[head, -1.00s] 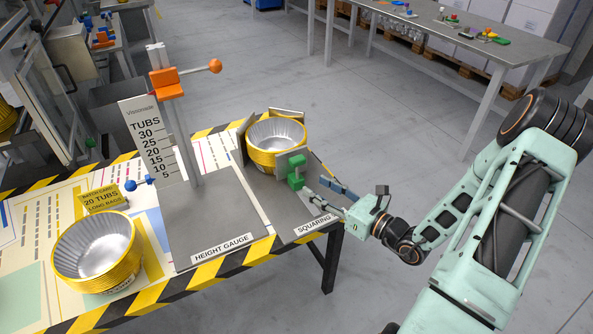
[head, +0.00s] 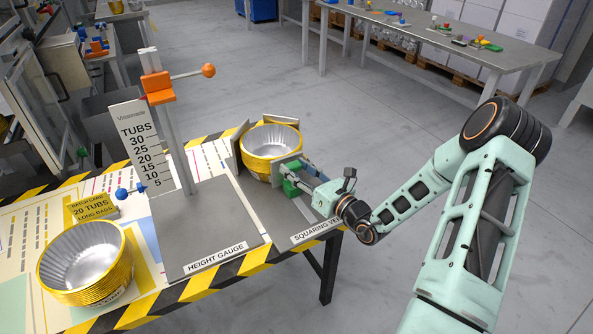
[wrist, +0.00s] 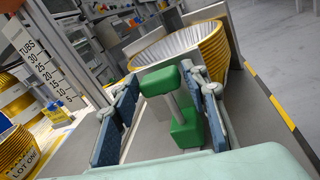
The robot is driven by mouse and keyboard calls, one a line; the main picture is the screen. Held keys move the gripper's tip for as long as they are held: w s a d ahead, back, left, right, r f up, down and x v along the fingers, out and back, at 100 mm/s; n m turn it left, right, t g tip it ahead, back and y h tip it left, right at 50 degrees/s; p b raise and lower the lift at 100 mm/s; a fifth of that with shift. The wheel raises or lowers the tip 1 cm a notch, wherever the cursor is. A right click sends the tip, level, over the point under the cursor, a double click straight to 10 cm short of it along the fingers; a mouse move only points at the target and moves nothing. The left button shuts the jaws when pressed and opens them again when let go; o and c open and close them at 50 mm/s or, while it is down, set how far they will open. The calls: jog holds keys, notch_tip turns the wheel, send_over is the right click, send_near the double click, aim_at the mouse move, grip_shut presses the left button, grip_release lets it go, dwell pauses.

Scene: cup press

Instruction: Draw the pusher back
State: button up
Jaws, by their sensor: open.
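The pusher is a grey upright plate with a green handle (head: 291,188) at the front of the squaring vee (head: 255,205). It stands close against a stack of yellow-rimmed foil tubs (head: 270,141) in the vee; I cannot tell whether they touch. My gripper (head: 302,178) is at the handle, coming from the right. In the wrist view my gripper (wrist: 165,120) is open, with a blue-padded finger on either side of the green handle (wrist: 186,127) and gaps visible. The tub stack (wrist: 190,48) shows behind the handle. The head view partly hides the fingers.
The height gauge (head: 205,225) stands left of the vee, with an orange slider (head: 158,87) on its post. Another tub stack (head: 85,262) and a batch card (head: 92,207) are at the left. A striped edge (head: 200,290) borders the table.

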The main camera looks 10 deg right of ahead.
jog(key=shift+c, duration=0.2)
grip_shut()
jog(key=s+a+p+v, duration=0.1)
jog(key=p+v, duration=0.1)
jog(key=v, duration=0.7)
jog(key=shift+a+p, duration=0.3)
jog(key=shift+f, duration=0.15)
jog(key=shift+o, duration=0.2)
grip_release()
